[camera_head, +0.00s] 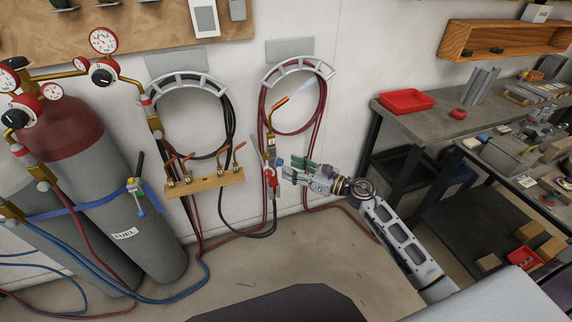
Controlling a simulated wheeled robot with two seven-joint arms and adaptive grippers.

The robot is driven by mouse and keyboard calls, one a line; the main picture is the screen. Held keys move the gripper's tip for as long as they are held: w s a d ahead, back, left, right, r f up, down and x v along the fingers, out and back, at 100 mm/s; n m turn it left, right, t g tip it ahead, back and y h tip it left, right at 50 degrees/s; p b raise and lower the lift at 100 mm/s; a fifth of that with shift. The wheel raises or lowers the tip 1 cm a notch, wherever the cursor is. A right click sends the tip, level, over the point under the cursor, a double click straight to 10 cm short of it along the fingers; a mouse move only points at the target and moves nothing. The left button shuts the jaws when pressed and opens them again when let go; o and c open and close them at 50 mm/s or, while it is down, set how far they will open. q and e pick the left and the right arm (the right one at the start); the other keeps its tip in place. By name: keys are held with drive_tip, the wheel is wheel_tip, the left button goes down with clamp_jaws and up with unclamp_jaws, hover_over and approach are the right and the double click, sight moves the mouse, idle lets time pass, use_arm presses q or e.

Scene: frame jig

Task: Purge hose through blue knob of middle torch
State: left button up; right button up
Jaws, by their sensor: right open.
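A torch with a brass body (271,150) hangs upright by the wall hose hanger. Low on it are a red part (271,178) and a small blue knob (280,162). My right gripper (284,172) comes in from the right, open, with its fingertips close to the blue knob. I cannot tell whether they touch it. Which one is the middle torch is not clear. My left gripper is not in view.
Red hose coils (322,105) and black hose coils (230,115) hang on the wall. Gas cylinders (130,230) with gauges stand at left. A workbench (430,122) stands at right. Hoses run along the floor.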

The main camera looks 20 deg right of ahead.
sight(282, 163)
drive_tip(key=shift+x, duration=0.8)
drive_tip(key=shift+w+a, duration=0.45)
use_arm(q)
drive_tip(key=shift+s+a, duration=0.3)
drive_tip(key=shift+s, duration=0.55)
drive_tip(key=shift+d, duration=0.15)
